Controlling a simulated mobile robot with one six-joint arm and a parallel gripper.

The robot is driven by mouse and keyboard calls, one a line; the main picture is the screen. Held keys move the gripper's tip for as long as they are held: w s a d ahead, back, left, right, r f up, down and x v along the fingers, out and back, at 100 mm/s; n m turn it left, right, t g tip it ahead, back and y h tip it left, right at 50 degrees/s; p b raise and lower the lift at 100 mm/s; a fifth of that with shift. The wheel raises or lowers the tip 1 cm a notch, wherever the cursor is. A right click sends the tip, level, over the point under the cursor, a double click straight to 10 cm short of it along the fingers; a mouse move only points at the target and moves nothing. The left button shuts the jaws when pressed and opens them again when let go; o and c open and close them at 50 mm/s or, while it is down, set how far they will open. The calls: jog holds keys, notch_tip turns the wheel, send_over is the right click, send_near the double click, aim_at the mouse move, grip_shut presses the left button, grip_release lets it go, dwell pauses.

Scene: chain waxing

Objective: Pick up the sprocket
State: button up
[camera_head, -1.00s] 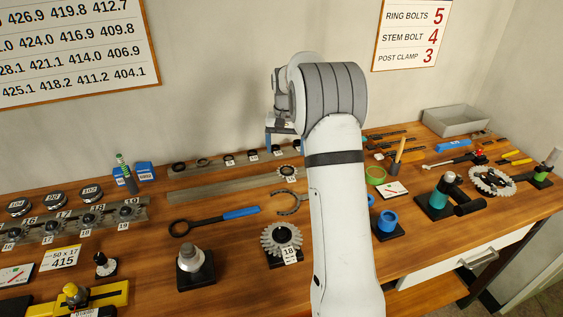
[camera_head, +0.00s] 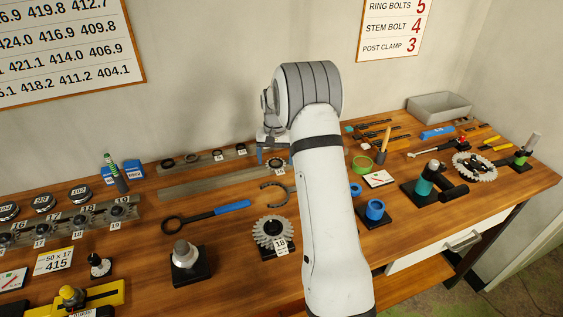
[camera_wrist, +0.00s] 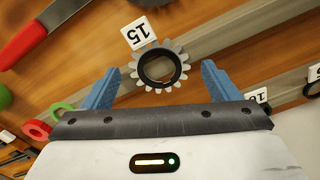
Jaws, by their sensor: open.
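A small grey toothed sprocket (camera_wrist: 160,46) with a dark-rimmed hole lies on a metal bar, beside a white label reading 15 (camera_wrist: 138,33). In the wrist view it sits between and just beyond the two blue fingertips of my gripper (camera_wrist: 160,82). The fingers are apart and nothing is held. In the head view the sprocket (camera_head: 277,161) is just right of my gripper (camera_head: 264,153), which my arm partly hides. A larger sprocket (camera_head: 273,230) labelled 18 rests on a dark stand nearer the front.
A rail (camera_head: 205,160) with several labelled rings runs along the wall. A blue-handled wrench (camera_head: 232,207) and a hook-shaped tool (camera_head: 272,198) lie in front of the bar. A chainring (camera_head: 474,166), a grey bin (camera_head: 440,106) and hand tools are at the right.

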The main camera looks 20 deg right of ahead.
jog(key=shift+c, duration=0.5)
jog(key=c, duration=1)
jog(key=shift+o, duration=0.2)
